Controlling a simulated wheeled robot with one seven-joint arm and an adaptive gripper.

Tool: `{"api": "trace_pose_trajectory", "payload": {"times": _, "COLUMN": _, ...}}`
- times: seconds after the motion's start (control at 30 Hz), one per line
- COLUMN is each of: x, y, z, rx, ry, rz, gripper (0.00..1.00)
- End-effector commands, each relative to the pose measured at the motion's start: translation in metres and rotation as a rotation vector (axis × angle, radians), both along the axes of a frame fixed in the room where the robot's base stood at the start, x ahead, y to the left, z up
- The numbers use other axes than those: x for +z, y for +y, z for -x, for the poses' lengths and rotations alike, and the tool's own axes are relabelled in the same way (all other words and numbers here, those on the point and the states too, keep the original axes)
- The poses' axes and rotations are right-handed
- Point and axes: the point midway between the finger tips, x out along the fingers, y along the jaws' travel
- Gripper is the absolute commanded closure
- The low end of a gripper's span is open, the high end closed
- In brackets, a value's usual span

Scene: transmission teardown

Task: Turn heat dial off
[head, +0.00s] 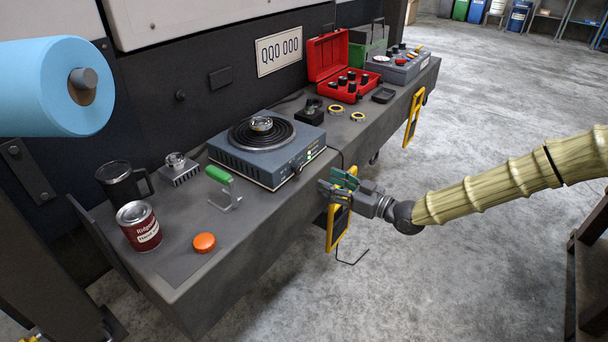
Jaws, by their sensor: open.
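The blue-grey hot plate (255,155) sits on the dark bench with a black coil on top. A small metal part (262,124) rests on the middle of the coil. The heat dial (298,169) appears as a small dark knob on the hot plate's front panel, near lit marks; its setting is too small to read. My gripper (327,190) is open and empty, to the right of the dial and apart from it, near the bench's front edge.
A green-handled metal tool (223,186), red can (139,227), dark mug (121,185) and orange cap (204,243) stand left of the hot plate. An open red case (333,72) lies farther right. A yellow-framed panel (338,226) hangs below my gripper.

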Motion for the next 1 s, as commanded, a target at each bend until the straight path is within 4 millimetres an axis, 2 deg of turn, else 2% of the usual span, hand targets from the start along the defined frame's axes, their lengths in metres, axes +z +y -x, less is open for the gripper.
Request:
{"api": "trace_pose_trajectory", "payload": {"times": 0.5, "x": -0.002, "y": 0.064, "z": -0.045, "rx": 0.001, "ry": 0.003, "rz": 0.000, "gripper": 0.51}}
{"api": "trace_pose_trajectory", "payload": {"times": 0.73, "x": -0.001, "y": 0.076, "z": -0.054, "rx": 0.000, "ry": 0.002, "rz": 0.000, "gripper": 0.51}}
{"api": "trace_pose_trajectory", "payload": {"times": 1.0, "x": -0.001, "y": 0.077, "z": -0.055, "rx": 0.000, "ry": 0.003, "rz": 0.000, "gripper": 0.51}}
